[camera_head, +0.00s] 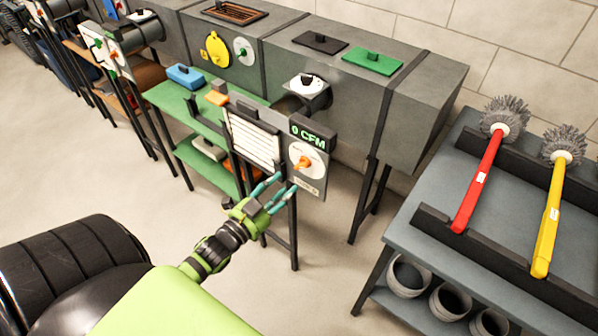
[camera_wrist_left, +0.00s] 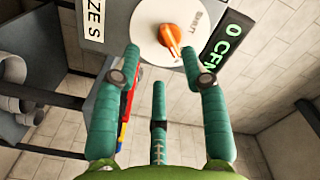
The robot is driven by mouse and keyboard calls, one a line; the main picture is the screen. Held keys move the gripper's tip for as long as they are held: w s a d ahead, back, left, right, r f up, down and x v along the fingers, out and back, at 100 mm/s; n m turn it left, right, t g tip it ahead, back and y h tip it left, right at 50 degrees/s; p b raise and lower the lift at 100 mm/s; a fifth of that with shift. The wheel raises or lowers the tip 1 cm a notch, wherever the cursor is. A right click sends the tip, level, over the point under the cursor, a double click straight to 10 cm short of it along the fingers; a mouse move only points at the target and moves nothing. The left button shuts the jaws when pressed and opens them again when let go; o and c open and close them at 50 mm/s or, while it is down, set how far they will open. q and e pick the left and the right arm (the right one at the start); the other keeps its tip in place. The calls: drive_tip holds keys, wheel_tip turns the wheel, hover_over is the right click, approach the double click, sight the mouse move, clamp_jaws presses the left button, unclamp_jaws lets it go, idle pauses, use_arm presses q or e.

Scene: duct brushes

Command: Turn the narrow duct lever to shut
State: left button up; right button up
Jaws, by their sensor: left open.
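An orange lever (camera_head: 302,163) sits on a round white dial (camera_head: 313,155) on a grey upright panel (camera_head: 318,187). Above the dial, a dark display (camera_head: 309,135) reads 0 CFM in green. My left gripper (camera_head: 279,187) is open and empty, just below and in front of the dial. In the left wrist view, the lever (camera_wrist_left: 170,40) lies ahead between the two spread teal fingers (camera_wrist_left: 161,54), apart from both as far as I can tell. Small lettering on the dial's edge seems to read SHUT. My right gripper is not in view.
A white lined sheet (camera_head: 254,143) hangs left of the panel. A grey duct (camera_head: 350,95) runs behind it. At the right, a grey table (camera_head: 430,190) holds a red brush (camera_head: 478,187) and a yellow brush (camera_head: 547,230). The floor in front is clear.

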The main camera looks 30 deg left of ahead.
sight(298, 169)
use_arm(q)
drive_tip(key=shift+w+d+r, duration=0.2)
drive_tip(key=shift+w+r, duration=0.35)
drive_tip(key=shift+w, duration=0.2)
drive_tip(key=w, duration=0.1)
drive_tip(key=w+p, duration=0.1)
drive_tip(key=w, duration=0.3)
drive_tip(key=shift+a+f, duration=0.15)
drive_tip(key=shift+f, duration=0.1)
drive_tip(key=shift+w, duration=0.25)
drive_tip(key=c, duration=0.8)
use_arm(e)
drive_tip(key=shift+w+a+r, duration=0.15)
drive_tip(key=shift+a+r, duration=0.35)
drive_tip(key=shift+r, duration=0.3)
